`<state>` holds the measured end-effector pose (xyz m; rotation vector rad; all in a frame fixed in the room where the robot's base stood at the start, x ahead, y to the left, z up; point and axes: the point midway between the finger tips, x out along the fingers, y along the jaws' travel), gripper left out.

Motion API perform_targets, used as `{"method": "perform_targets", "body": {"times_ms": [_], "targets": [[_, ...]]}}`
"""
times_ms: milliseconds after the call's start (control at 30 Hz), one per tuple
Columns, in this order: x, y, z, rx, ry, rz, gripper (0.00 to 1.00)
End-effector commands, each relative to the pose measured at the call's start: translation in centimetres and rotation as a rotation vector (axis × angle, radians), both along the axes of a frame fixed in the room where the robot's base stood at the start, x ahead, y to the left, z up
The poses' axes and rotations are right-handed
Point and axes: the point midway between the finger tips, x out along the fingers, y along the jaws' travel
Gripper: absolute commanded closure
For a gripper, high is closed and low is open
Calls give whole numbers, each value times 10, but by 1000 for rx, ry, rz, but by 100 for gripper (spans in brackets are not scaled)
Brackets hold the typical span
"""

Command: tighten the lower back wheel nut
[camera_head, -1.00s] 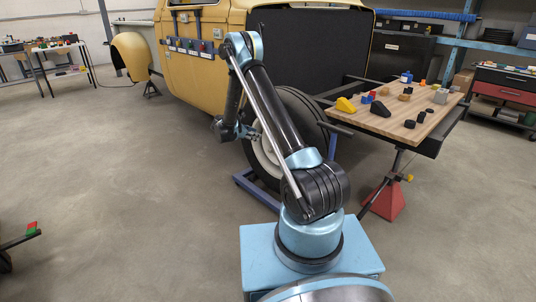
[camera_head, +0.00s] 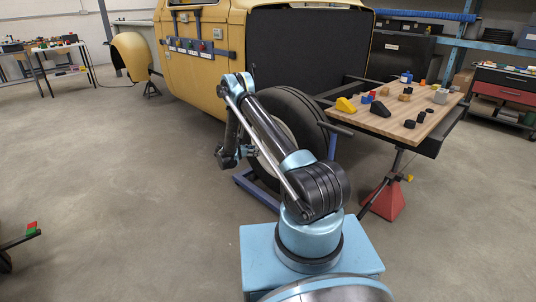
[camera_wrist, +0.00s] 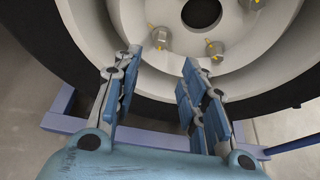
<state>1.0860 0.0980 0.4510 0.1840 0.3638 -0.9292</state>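The back wheel (camera_head: 284,135) stands at the rear of the yellow car, largely hidden behind my arm in the head view. In the wrist view its pale rim (camera_wrist: 120,20) and dark tyre fill the upper part. Several metal nuts with yellow marks sit around the dark hub hole; one nut (camera_wrist: 161,38) is at lower left of the hole and another nut (camera_wrist: 214,49) is below it. My gripper (camera_wrist: 160,75) is open and empty, its fingers spread below these nuts and pointing at the rim. It also shows small beside the wheel in the head view (camera_head: 252,150).
A blue stand (camera_wrist: 65,122) lies under the wheel. A wooden-topped table (camera_head: 395,115) with several small coloured parts stands to the right, on a red support (camera_head: 384,202). The yellow car body (camera_head: 200,85) is behind my arm.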

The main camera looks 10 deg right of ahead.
Motion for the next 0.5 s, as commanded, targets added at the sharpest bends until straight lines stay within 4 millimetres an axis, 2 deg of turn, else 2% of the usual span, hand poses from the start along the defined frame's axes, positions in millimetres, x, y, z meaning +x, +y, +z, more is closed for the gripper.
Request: {"method": "perform_targets", "body": {"times_ms": [33, 500], "targets": [[5, -9, -4, 0, 0, -3, 61], [49, -69, -35, 0, 0, -2, 61]]}}
